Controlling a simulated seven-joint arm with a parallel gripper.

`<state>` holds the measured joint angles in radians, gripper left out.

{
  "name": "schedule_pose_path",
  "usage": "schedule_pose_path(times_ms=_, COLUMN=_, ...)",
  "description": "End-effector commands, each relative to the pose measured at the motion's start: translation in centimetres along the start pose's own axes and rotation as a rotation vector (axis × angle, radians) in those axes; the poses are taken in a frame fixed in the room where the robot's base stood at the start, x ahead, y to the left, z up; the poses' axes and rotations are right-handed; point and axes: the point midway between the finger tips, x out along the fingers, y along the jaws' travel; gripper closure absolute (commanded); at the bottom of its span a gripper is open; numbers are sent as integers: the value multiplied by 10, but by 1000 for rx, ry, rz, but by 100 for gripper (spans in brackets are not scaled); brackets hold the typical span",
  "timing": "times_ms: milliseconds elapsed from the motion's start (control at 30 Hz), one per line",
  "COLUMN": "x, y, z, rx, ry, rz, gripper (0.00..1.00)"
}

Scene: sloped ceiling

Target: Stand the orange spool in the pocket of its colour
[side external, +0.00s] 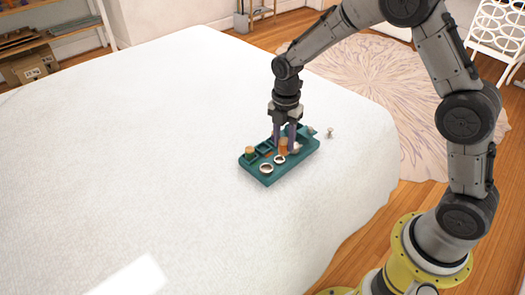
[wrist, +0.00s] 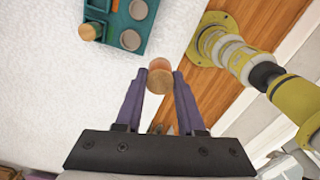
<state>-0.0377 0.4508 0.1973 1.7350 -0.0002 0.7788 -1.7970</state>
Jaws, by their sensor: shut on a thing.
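My gripper (side external: 284,143) is shut on the orange spool (wrist: 160,84), which shows between the fingertips in the wrist view with a paler round end. In the side view the spool (side external: 283,144) is partly hidden by the fingers and overlaps the teal tray (side external: 267,180). In the wrist view the tray (wrist: 151,22) lies beyond the fingertips, apart from the spool in the picture. I cannot tell the spool's exact height. The tray has round pale-rimmed places (side external: 266,169) and square pockets.
An orange-tan piece (side external: 250,151) stands at the tray's left corner; it also shows in the wrist view (wrist: 88,31). A small pale object (side external: 330,132) lies on the white bed surface (side external: 130,130) right of the tray. The bed is clear to the left.

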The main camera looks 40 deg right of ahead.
Motion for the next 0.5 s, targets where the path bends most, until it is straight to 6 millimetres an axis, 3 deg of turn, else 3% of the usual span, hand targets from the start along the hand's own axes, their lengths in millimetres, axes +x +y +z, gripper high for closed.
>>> schedule_pose_path(times_ms=100, x=-8, y=-10, z=27, rx=61, ry=-2, rz=13, gripper=100)
schedule_pose_path(times_ms=267, x=-9, y=-9, z=42, rx=95, ry=-3, rz=19, gripper=100)
schedule_pose_path(times_ms=500, x=10, y=32, z=56, rx=97, ry=-3, rz=19, gripper=100)
